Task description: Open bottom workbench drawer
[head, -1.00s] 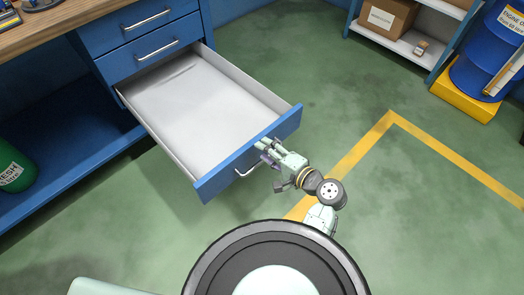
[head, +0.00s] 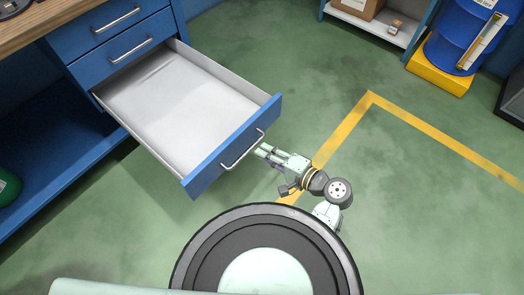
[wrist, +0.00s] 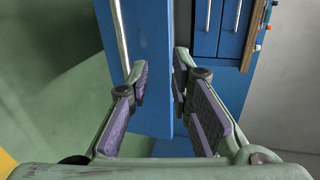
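The bottom workbench drawer (head: 170,105) is pulled far out, its pale empty inside showing. Its blue front (head: 207,178) carries a silver bar handle (head: 243,152), which shows whole in the head view. My gripper (head: 262,151) is open just outside the front, near the right end of the handle. In the wrist view the fingers of my gripper (wrist: 161,66) stand apart and hold nothing. The blue drawer front (wrist: 148,60) lies ahead between them in that view, with the handle (wrist: 121,35) near the left fingertip. Whether a fingertip touches the handle I cannot tell.
Two closed drawers with handles (head: 130,50) sit above it in the blue workbench. A blue barrel (head: 458,35) on a yellow base and a shelf (head: 368,28) stand at the back. The green floor between is clear.

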